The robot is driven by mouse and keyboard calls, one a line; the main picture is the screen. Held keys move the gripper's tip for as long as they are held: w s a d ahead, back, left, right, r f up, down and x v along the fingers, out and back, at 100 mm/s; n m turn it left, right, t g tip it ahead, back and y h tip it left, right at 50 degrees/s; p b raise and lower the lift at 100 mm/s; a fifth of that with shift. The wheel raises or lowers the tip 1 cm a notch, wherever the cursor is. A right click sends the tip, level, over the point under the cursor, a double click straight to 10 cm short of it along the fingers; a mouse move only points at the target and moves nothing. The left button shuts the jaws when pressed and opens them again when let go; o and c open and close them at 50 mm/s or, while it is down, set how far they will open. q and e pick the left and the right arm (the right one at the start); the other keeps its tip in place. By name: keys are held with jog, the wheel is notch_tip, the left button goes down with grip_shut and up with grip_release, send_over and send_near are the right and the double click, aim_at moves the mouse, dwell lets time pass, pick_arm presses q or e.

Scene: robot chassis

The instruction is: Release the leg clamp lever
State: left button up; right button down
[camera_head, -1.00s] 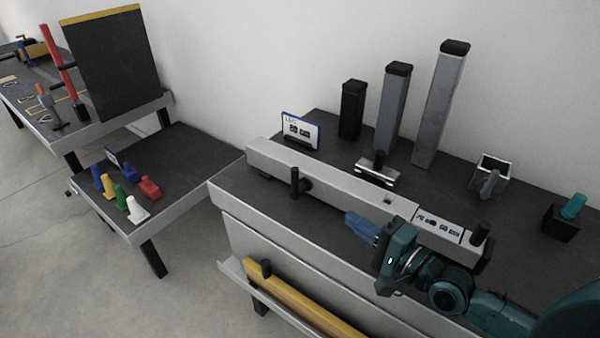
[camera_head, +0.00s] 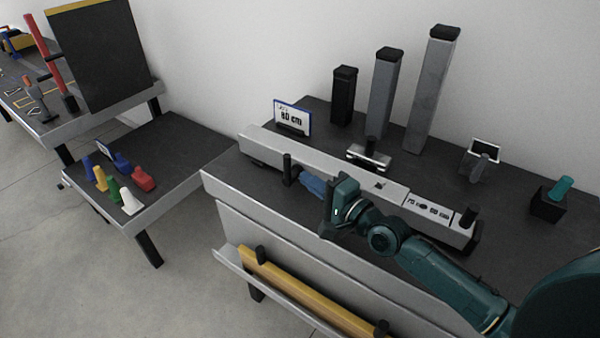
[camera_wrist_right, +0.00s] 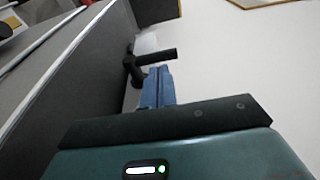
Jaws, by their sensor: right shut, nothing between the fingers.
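The black clamp lever (camera_head: 287,170) stands upright on the near side of the long light-grey beam (camera_head: 335,168) on the workbench. In the wrist view the lever (camera_wrist_right: 155,57) appears as a dark bar with a round pivot, just beyond the fingertips. My right gripper (camera_head: 308,183) has blue fingers, shut and empty, just right of the lever. The fingers also show in the wrist view (camera_wrist_right: 157,85). I cannot tell whether they touch the lever. My left gripper is not in view.
A sign (camera_head: 292,117) reading "80 cm" stands behind the beam. A small metal clamp piece (camera_head: 368,155) and several upright posts (camera_head: 385,95) are farther back. A yellow bar (camera_head: 300,290) lies on the lower shelf. A side table (camera_head: 165,165) holds coloured pieces.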

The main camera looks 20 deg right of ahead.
aim_at(290, 167)
jog(key=shift+x, duration=1.75)
